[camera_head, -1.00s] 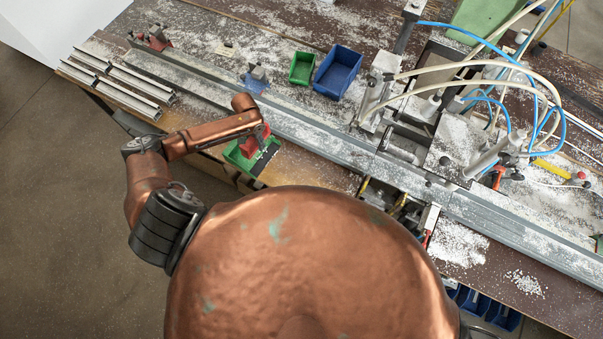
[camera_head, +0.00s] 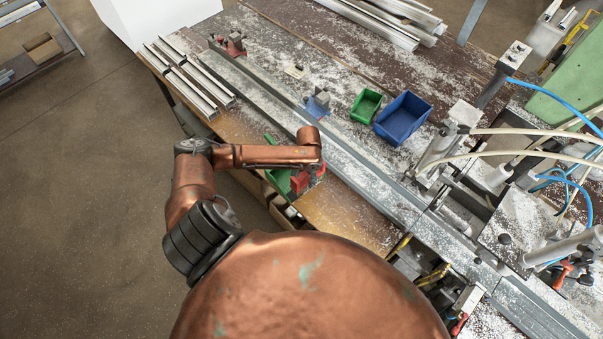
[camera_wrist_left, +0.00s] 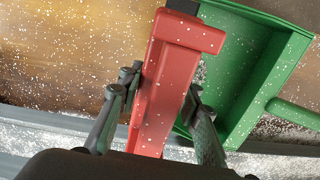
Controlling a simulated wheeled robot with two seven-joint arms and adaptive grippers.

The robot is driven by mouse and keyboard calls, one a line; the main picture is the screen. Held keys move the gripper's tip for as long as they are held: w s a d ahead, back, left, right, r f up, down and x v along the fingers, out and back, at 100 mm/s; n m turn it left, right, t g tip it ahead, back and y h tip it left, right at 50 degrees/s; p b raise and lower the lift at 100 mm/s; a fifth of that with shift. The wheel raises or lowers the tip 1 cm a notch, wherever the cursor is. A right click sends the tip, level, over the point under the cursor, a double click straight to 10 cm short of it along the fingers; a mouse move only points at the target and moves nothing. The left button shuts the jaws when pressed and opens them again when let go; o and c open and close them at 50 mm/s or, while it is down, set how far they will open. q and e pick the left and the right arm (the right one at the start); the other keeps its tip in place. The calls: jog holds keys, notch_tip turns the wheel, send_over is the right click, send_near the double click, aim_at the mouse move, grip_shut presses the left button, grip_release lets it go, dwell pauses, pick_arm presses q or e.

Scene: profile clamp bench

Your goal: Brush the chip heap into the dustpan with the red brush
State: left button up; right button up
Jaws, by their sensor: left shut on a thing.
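My left gripper (camera_wrist_left: 160,88) is shut on the red brush (camera_wrist_left: 178,80), with a finger on each side of its handle. In the head view the brush (camera_head: 300,181) shows just below the end of my left arm. The green dustpan (camera_wrist_left: 237,85) lies beside and partly behind the brush in the wrist view. In the head view the dustpan (camera_head: 280,180) is at the bench's front edge, partly covered by my arm. I cannot make out a distinct chip heap; loose white chips are scattered around. My right gripper is not in view.
A long grey profile rail (camera_head: 350,170) crosses the bench beyond the brush. A small green bin (camera_head: 367,106) and a blue bin (camera_head: 403,119) stand behind it. Clamps and hoses fill the right side. Bare wooden bench (camera_head: 345,217) lies right of the brush.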

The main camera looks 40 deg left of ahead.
pick_arm(q)
jog(key=d, duration=0.2)
jog(key=d+b, duration=0.1)
jog(key=d, duration=0.1)
jog(key=s+d+b, duration=0.1)
jog(key=d, duration=0.1)
jog(key=shift+d+f, duration=0.15)
jog(key=shift+f, duration=0.15)
jog(key=shift+w+r+p, duration=0.25)
jog(key=shift+w+p, duration=0.05)
jog(key=shift+w, duration=0.15)
jog(key=shift+w+f, duration=0.1)
jog(key=shift+w, duration=0.25)
jog(key=shift+f, duration=0.9)
jog(key=shift+f, duration=0.6)
jog(key=shift+s, duration=0.15)
jog(key=shift+s+r+p, duration=0.1)
jog(key=shift+s+p, duration=0.35)
jog(key=shift+p, duration=0.35)
jog(key=shift+s, duration=0.25)
